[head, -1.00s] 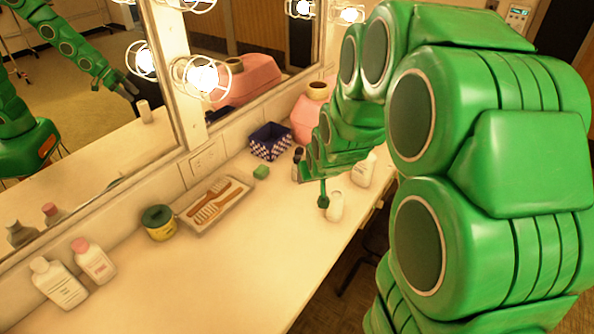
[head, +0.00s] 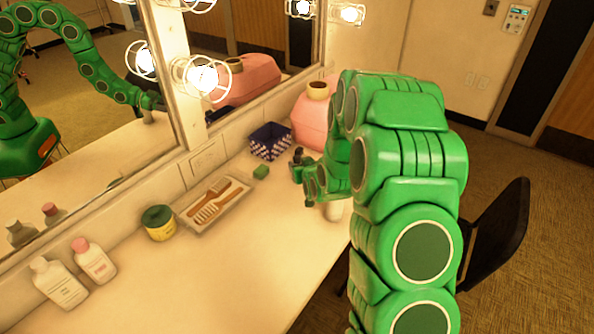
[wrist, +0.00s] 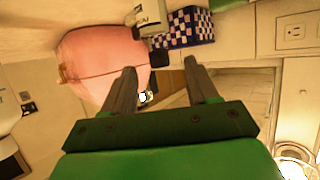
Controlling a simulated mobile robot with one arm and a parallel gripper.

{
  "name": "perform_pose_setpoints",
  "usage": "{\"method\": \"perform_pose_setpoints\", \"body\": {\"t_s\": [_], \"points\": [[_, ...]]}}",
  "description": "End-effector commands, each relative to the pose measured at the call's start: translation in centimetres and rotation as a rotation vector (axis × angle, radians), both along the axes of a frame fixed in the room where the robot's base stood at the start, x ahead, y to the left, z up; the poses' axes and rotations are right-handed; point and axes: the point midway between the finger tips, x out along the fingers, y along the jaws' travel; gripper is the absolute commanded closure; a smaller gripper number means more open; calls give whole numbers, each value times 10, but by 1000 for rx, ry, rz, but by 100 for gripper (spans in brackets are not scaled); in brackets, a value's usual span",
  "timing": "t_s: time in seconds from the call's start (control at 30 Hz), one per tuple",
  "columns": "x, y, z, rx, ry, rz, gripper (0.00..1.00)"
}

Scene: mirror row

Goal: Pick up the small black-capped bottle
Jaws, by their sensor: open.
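In the head view, my gripper (head: 297,172) reaches in low over the counter near the pink case, with its dark fingers by a small dark upright shape. That shape looks like the small black-capped bottle (head: 298,154), but it is partly hidden by my fingers and arm. In the wrist view, my gripper (wrist: 160,68) is open, its two fingers apart with nothing held between them. A small black shape (wrist: 160,58) shows beyond and between the fingertips; I cannot tell if it is the bottle's cap.
The pink case (head: 312,122) and the checkered box (head: 270,141) stand close by. The front counter is clear.

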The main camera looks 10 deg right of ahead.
Motion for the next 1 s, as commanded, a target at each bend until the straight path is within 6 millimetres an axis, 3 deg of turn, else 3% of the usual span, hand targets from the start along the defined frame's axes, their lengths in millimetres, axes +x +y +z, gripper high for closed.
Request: {"method": "perform_pose_setpoints", "body": {"t_s": [0.67, 1.0], "points": [[32, 3, -14, 2, -7, 0, 41], [66, 6, -25, 1, -10, 0, 41]]}}
